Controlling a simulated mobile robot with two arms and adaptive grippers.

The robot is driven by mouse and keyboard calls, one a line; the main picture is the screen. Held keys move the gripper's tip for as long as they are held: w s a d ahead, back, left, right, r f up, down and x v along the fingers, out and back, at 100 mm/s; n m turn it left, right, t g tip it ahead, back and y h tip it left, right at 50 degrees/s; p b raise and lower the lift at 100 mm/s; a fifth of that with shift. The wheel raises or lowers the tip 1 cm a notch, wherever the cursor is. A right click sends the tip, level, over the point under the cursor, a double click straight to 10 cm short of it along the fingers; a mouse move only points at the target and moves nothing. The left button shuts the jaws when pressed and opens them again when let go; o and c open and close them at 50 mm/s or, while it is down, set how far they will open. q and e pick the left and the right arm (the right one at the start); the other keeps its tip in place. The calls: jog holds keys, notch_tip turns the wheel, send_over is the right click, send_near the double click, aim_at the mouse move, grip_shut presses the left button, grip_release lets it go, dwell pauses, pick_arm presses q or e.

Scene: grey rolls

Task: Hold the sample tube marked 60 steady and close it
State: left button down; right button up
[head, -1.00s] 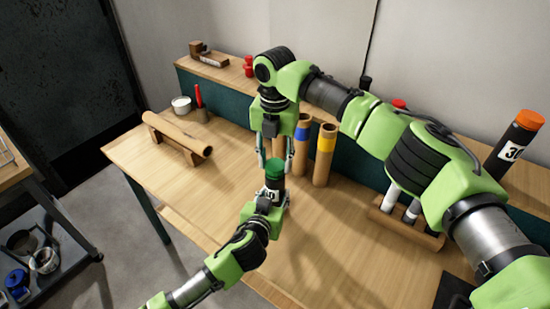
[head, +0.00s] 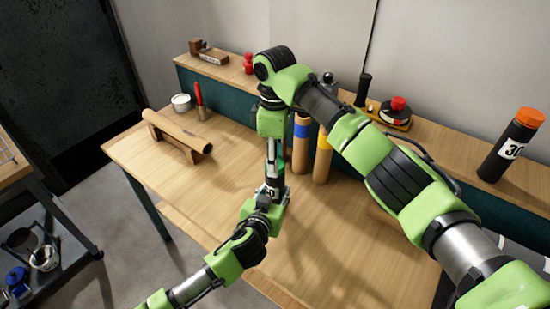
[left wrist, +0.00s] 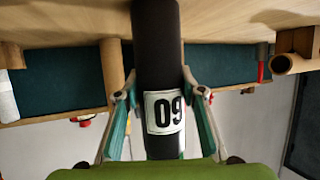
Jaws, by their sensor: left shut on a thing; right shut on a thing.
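The dark sample tube (head: 272,183) stands upright above the front of the bench. Its white label shows upside down in the left wrist view (left wrist: 164,111) and reads 60. My left gripper (head: 271,197) is shut on the tube's body, with a finger on each side in the left wrist view (left wrist: 160,97). My right gripper (head: 273,158) reaches down from above and is shut on the green cap (head: 281,166) at the tube's top. The fingers hide most of the cap, so I cannot tell how tightly it sits.
Cardboard tubes with a blue band (head: 301,150) and a yellow band (head: 323,157) stand just behind. A brown roll (head: 178,132) lies on a stand at left. A black tube marked 30 (head: 508,148) stands on the back shelf. The bench's left front is clear.

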pick_arm(q)
jog(key=shift+f, duration=0.1)
pick_arm(e)
jog(key=m, duration=1.3)
jog(key=shift+a+m, duration=0.1)
jog(key=shift+m, duration=0.2)
jog(key=m, duration=0.6)
jog(key=shift+m, duration=0.4)
jog(key=m, duration=0.5)
jog(key=o, duration=0.7)
notch_tip(320, 180, up, 4)
jog(key=shift+w+f, duration=0.1)
jog(key=shift+f, duration=0.05)
jog(key=shift+r, duration=0.35)
